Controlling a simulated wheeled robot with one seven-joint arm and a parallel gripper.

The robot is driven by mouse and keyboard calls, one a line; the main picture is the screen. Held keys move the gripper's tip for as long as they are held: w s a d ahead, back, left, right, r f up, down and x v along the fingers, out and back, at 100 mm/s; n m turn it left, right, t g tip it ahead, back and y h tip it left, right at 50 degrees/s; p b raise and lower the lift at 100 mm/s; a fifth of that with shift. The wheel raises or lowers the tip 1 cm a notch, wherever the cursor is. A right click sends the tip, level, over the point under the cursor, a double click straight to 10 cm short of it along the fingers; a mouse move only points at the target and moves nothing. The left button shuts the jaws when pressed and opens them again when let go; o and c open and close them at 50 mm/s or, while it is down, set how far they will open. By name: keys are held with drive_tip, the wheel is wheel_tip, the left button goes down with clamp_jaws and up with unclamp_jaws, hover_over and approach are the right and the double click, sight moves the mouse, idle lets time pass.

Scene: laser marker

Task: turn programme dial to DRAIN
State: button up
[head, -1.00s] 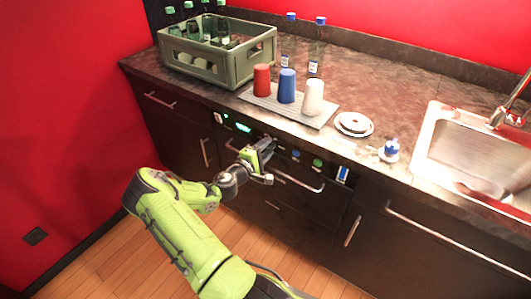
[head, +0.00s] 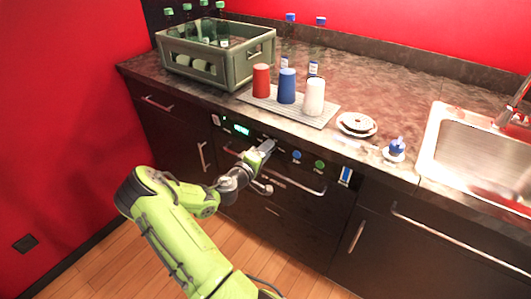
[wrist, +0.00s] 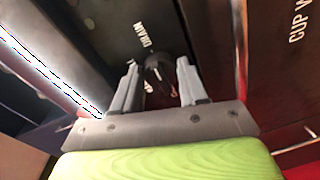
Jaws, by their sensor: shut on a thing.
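My gripper (head: 266,146) is at the front panel of the machine under the counter, and its body hides the programme dial in the head view. In the wrist view the dark round dial (wrist: 158,72) sits between the two grey fingers of my gripper (wrist: 156,76), which is shut on it. A white DRAIN label (wrist: 143,36) shows on the dark panel just above the dial, a little to its left in the picture. Part of another white label below the dial is hidden by it and the gripper.
A lit green display (head: 241,130) is left of my gripper. A blue button (head: 297,155) and a green button (head: 319,165) are to its right. A metal handle bar (head: 295,185) runs just below. Cups (head: 287,88) stand on the counter above.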

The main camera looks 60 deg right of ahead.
drive_tip(key=shift+f, duration=0.1)
drive_tip(key=o, duration=1.1)
drive_tip(key=shift+c, duration=0.2)
drive_tip(key=w+a+r+p, duration=0.1)
drive_tip(key=a+p, duration=0.1)
drive_tip(key=a, duration=1.3)
drive_tip(key=shift+w+a, duration=0.35)
drive_tip(key=shift+w, duration=0.05)
drive_tip(key=shift+r, duration=0.1)
